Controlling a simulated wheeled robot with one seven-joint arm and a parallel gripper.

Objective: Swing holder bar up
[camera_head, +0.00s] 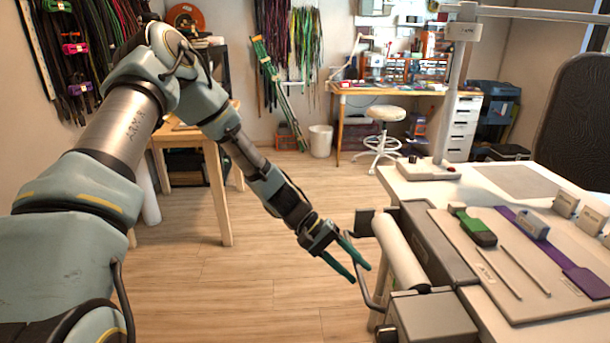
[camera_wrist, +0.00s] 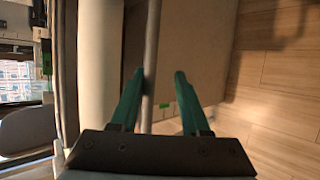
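The holder bar (camera_head: 376,303) is a thin dark grey bent bar beside a white roll (camera_head: 400,250) at the left end of the workbench. My gripper (camera_head: 360,274) has two green fingers and reaches toward the bar from the left. In the wrist view, the bar (camera_wrist: 151,45) runs between the open fingers (camera_wrist: 160,76), nearer the left one. I cannot tell whether that finger touches it. The white roll (camera_wrist: 100,70) stands just left of the fingers there.
The roll's grey housing (camera_head: 435,252) is at the white workbench (camera_head: 410,185). A board (camera_head: 515,285) there carries a green-handled tool (camera_head: 474,228) and a purple strap (camera_head: 540,250). A wooden table (camera_head: 215,180) stands behind my arm. The floor (camera_head: 250,280) below is clear.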

